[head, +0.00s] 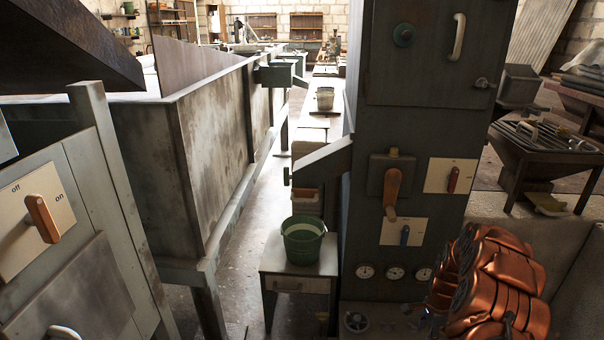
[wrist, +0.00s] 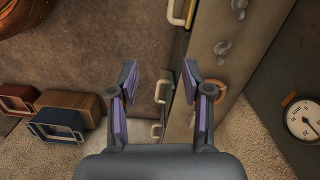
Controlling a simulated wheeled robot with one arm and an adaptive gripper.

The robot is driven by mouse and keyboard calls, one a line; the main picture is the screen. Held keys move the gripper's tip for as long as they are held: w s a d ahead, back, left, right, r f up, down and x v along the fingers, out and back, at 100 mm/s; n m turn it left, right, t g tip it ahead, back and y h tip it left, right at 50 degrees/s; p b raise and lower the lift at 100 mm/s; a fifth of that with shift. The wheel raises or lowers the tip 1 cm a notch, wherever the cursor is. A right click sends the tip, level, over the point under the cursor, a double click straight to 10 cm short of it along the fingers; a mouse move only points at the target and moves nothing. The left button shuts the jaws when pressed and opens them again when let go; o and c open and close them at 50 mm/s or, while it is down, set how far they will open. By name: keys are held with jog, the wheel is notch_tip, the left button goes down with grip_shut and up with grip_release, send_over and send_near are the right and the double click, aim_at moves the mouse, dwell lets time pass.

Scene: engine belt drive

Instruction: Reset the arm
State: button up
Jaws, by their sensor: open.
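My gripper (wrist: 160,85) shows in the wrist view with its two purple-padded fingers apart and nothing between them. Behind the gap are a tan panel edge (wrist: 203,50) with metal toggles and several pale handles. A brass-coloured ring (wrist: 217,90) shows just behind the right finger; I cannot tell whether they touch. In the head view a copper-coloured, segmented shape (head: 495,285) stands at the lower right; I cannot tell whether it is part of my arm. My gripper is not clearly seen in the head view.
A tall grey cabinet (head: 395,130) with levers and dials stands at centre right. A green bucket (head: 303,240) sits on a small table. A long metal trough (head: 215,130) runs at left, near an off/on lever (head: 42,218). A gauge (wrist: 304,121) and boxes (wrist: 60,122) flank my gripper.

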jog(key=s+a+r+n, duration=0.3)
jog(key=s+a+r, duration=0.15)
jog(key=r, duration=0.35)
jog(key=s+a+r+n+g, duration=0.1)
jog(key=s+a+r+n, duration=0.25)
jog(key=a+r, duration=0.3)
jog(key=s+a+r+n, duration=0.3)
jog(key=s+a+r, duration=0.2)
jog(key=r, duration=0.4)
jog(key=s+a+r+n+g, duration=0.15)
jog(key=s+r+n, duration=0.25)
jog(key=s, duration=0.9)
jog(key=s+a+r+n, duration=0.25)
jog(key=s+r, duration=0.25)
jog(key=s, duration=0.8)
notch_tip(320, 180, up, 20)
jog(key=n+p, duration=0.1)
jog(key=p, duration=1.8)
jog(key=shift+s+r+t+h, duration=0.2)
jog(key=shift+s+t+h, duration=0.1)
jog(key=shift+t, duration=0.05)
jog(key=shift+d, duration=0.1)
